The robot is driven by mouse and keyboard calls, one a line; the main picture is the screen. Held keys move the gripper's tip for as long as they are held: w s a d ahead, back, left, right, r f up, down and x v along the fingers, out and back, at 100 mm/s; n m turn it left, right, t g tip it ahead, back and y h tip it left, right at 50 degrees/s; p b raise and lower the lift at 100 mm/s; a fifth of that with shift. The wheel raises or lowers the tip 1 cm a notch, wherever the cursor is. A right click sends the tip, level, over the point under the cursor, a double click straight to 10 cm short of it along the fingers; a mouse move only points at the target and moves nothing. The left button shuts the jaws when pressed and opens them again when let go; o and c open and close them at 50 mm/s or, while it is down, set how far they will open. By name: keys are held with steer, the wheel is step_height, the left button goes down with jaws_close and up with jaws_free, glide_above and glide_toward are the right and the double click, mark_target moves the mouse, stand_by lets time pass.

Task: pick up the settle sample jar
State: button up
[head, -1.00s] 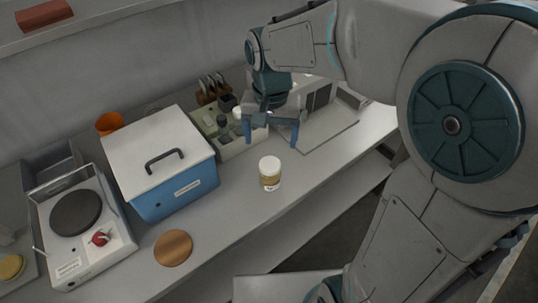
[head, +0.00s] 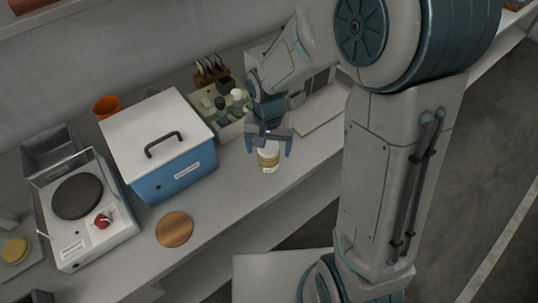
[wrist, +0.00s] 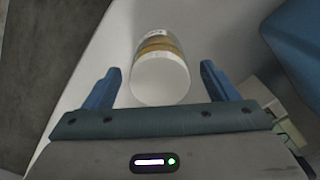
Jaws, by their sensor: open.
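The settle sample jar (head: 268,158) stands upright on the bench, with a white lid and a yellowish-brown content behind clear walls. My gripper (head: 269,150) is open right above and around it in the head view, with a blue finger to either side. In the wrist view the jar (wrist: 158,75) lies between the two blue fingers of my gripper (wrist: 160,88), with a visible gap on each side. Its lid faces the camera. The palm hides part of the lid in the head view.
A blue box with a white lid (head: 157,124) stands left of the jar. A hotplate (head: 80,205) and a round cork-coloured disc (head: 174,229) are further left. The bench's front edge is near the jar.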

steer(key=shift+f, duration=0.75)
steer(key=c, duration=1.2)
steer(key=shift+r, duration=0.1)
